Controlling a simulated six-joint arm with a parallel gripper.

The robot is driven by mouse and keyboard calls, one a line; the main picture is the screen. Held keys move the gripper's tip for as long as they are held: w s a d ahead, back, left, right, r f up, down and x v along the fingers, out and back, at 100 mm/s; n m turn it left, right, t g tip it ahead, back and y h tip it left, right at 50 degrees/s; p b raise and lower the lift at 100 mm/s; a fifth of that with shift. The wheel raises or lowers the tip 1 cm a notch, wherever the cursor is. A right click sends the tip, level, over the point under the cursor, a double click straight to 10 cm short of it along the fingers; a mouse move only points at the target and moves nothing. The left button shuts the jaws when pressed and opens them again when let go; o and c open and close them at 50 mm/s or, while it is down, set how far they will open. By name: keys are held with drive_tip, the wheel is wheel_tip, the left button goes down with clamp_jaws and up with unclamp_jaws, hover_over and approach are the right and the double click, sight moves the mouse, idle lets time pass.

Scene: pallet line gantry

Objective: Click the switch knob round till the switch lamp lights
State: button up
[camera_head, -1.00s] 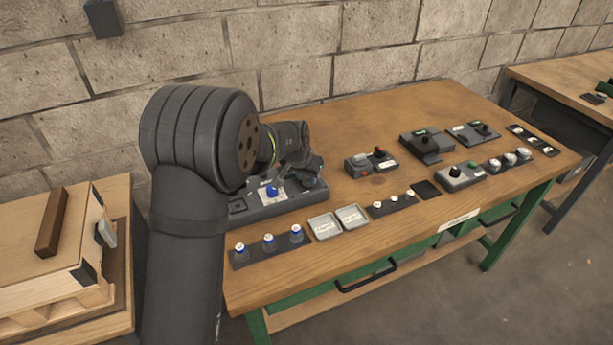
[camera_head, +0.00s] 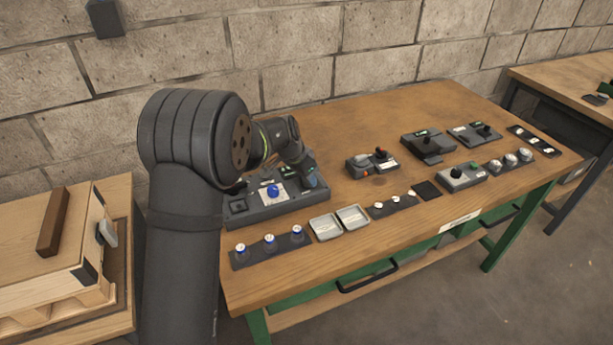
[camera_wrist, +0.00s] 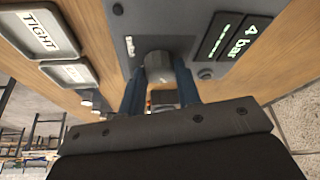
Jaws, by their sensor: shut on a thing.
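My gripper (camera_wrist: 158,78) has its two blue fingers on either side of a grey round knob (camera_wrist: 158,60) and is shut on it. The knob stands upright on a grey panel (camera_wrist: 183,18), beside a small label too small to read and a dark display with green bars and "4 bar" (camera_wrist: 232,38). In the head view my gripper (camera_head: 313,182) is at the right end of the long grey box (camera_head: 290,203) and hides the knob. A separate small box (camera_head: 463,180) carries a black knob (camera_head: 456,171) and a green round part (camera_head: 474,164); I cannot tell whether it is lit.
The long box also has a blue knob (camera_head: 273,190). In front lie a dark strip of blue-and-white pieces (camera_head: 257,258) and two trays (camera_head: 326,228). Lever boxes (camera_head: 372,163) and (camera_head: 428,147) stand farther right. Bare wooden tabletop (camera_head: 340,125) lies behind.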

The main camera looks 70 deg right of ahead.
drive_tip(key=o, duration=1)
drive_tip(key=shift+c, duration=0.2)
drive_tip(key=v, duration=1.7)
drive_tip(key=shift+r, duration=0.2)
drive_tip(key=shift+a, duration=0.1)
drive_tip(key=x, duration=1.7)
drive_tip(key=shift+f, duration=0.2)
